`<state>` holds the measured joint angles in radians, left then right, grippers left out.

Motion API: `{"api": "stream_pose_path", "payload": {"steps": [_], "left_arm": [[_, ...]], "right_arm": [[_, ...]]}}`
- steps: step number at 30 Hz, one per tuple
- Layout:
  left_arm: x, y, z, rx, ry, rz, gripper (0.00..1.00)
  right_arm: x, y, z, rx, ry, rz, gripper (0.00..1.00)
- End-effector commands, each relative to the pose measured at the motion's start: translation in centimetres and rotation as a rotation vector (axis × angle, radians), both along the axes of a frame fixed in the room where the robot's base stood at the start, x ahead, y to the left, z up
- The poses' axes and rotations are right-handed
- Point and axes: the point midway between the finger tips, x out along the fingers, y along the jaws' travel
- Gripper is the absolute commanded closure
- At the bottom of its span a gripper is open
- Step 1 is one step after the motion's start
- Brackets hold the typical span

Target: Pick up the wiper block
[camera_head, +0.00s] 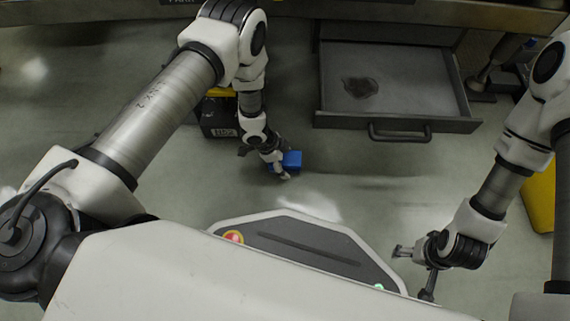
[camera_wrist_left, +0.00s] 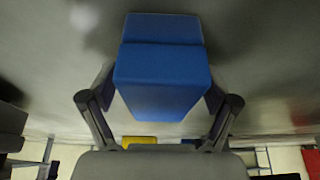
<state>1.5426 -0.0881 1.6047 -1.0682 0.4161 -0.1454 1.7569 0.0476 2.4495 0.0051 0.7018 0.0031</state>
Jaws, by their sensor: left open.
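The wiper block (camera_head: 292,159) is a small blue block low over the grey floor, just right of my left gripper's fingers in the head view. In the left wrist view the blue block (camera_wrist_left: 162,75) fills the upper middle, between the two fingers. My left gripper (camera_head: 277,166) is open around the block; its fingers (camera_wrist_left: 160,115) show on either side of it. The gripper hides part of the block in the head view, and I cannot tell whether the fingers touch it. My right gripper (camera_head: 415,270) is at the lower right with its fingers spread, away from the block.
An open drawer (camera_head: 440,124) with a dark stain inside juts out at the upper right. A black and yellow box (camera_head: 218,118) stands behind my left arm. A yellow object (camera_head: 541,195) is at the right edge. The floor around the block is mostly clear.

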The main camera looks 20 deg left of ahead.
Motion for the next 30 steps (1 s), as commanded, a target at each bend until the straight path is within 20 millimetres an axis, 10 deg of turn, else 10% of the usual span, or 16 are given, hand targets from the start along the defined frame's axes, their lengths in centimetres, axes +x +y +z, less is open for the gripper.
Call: {"api": "stream_pose_path", "payload": {"steps": [4, 10, 23, 30], "left_arm": [[0.0, 0.0, 0.2, 0.0, 0.0, 0.0, 0.12], [0.0, 0.0, 0.2, 0.0, 0.0, 0.0, 0.8], [0.0, 0.0, 1.0, 0.0, -0.001, 0.0, 0.86], [0.1, 0.0, 5.7, -0.001, -0.002, -0.001, 0.86]], "right_arm": [[0.1, 0.0, 0.2, 0.0, -0.001, 0.0, 0.17], [0.0, 0.0, 0.2, 0.0, -0.001, 0.0, 0.17], [0.0, 0.0, 0.7, 0.0, 0.0, 0.001, 0.17], [-0.1, 0.1, 3.7, 0.001, 0.004, 0.006, 0.17]]}}
